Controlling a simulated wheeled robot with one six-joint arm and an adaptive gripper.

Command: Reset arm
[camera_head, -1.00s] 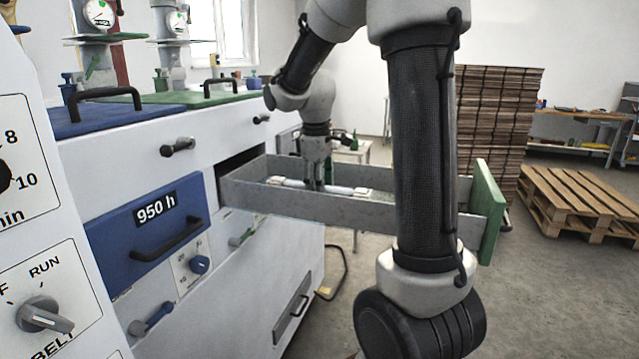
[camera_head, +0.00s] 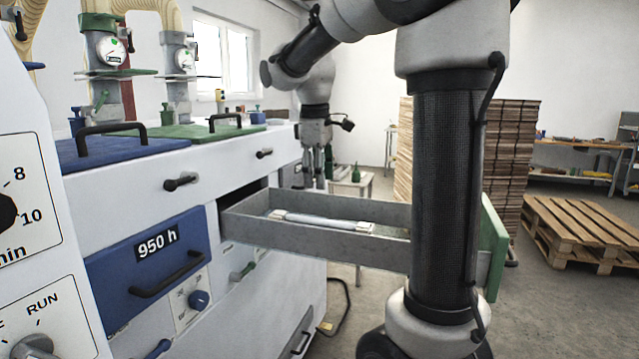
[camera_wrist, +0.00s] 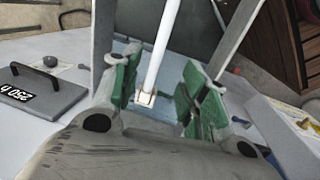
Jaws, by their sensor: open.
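My gripper (camera_head: 318,170) points down above the far side of the open drawer (camera_head: 315,231) in the head view. The drawer has grey metal walls and a green front (camera_head: 494,247). A white tube with pale end caps (camera_head: 325,221) lies inside the drawer, apart from my gripper. In the wrist view my gripper (camera_wrist: 158,92) has its two green-padded fingers spread, with nothing held between them. The tube (camera_wrist: 163,45) shows beyond and between the fingers. Part of the drawer is hidden behind my arm in the head view.
The white machine cabinet (camera_head: 130,195) fills the left, with a closed blue drawer marked 950 h (camera_head: 150,262). Blue (camera_head: 120,152) and green (camera_head: 205,133) lids with black handles lie on top. Stacked boards (camera_head: 520,150) and a wooden pallet (camera_head: 580,222) stand right. Floor between is clear.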

